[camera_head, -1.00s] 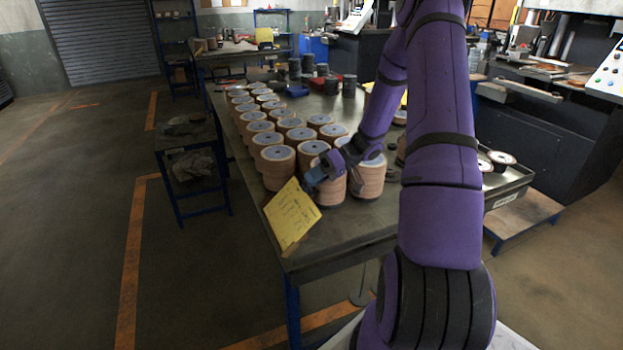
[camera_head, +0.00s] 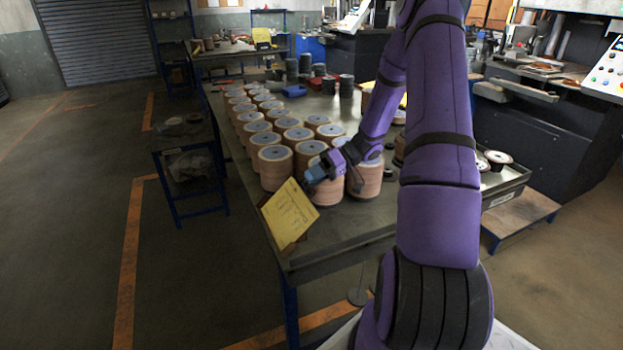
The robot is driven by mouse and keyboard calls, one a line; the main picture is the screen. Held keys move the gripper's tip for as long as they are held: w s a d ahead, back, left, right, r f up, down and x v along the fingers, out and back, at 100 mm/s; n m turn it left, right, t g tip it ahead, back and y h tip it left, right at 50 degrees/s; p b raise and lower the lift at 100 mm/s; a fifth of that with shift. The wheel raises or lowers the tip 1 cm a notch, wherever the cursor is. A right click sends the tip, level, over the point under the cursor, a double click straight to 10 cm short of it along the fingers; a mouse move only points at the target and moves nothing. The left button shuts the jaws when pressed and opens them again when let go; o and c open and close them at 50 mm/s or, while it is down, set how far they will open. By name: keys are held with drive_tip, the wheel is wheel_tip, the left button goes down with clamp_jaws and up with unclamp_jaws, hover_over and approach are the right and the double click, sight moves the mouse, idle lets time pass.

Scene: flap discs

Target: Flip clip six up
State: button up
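My gripper (camera_head: 311,178) is low over the near end of the table, in front of the closest stacks of flap discs (camera_head: 326,191). It is just above and behind the yellow sheet (camera_head: 290,211), which stands tilted at the table's near left corner. The fingertips are small and dark against the stacks, so I cannot tell whether they are open or touch anything. I cannot make out clip six; no clip is clear at this size. My forearm and wrist hide part of the table to the right.
Rows of disc stacks (camera_head: 273,166) fill the table's left side. Small dark pieces lie right of the nearest stacks. More discs (camera_head: 497,157) lie at the right edge. Bare tabletop (camera_head: 350,228) shows in front. A low blue-framed stand (camera_head: 190,165) is on the left.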

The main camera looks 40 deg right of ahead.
drive_tip(key=v, duration=1)
idle(0.3)
drive_tip(key=s+a+r+g+h, duration=0.2)
drive_tip(key=s+a+r+h, duration=0.15)
drive_tip(key=a+r, duration=0.5)
drive_tip(key=s+a+r+g+h, duration=0.2)
drive_tip(key=a+r+h, duration=0.2)
drive_tip(key=a+r, duration=0.5)
drive_tip(key=s+a+r+m+t+h, duration=0.1)
drive_tip(key=s+a+r+t+h, duration=0.1)
drive_tip(key=s+a, duration=0.3)
drive_tip(key=s+a+r+m+t+h, duration=0.1)
drive_tip(key=s+a+r+t+h, duration=0.2)
drive_tip(key=s, duration=0.8)
drive_tip(key=shift+a+r+m, duration=0.3)
drive_tip(key=shift+a+r, duration=0.65)
drive_tip(key=shift+a, duration=0.2)
drive_tip(key=shift+s, duration=0.1)
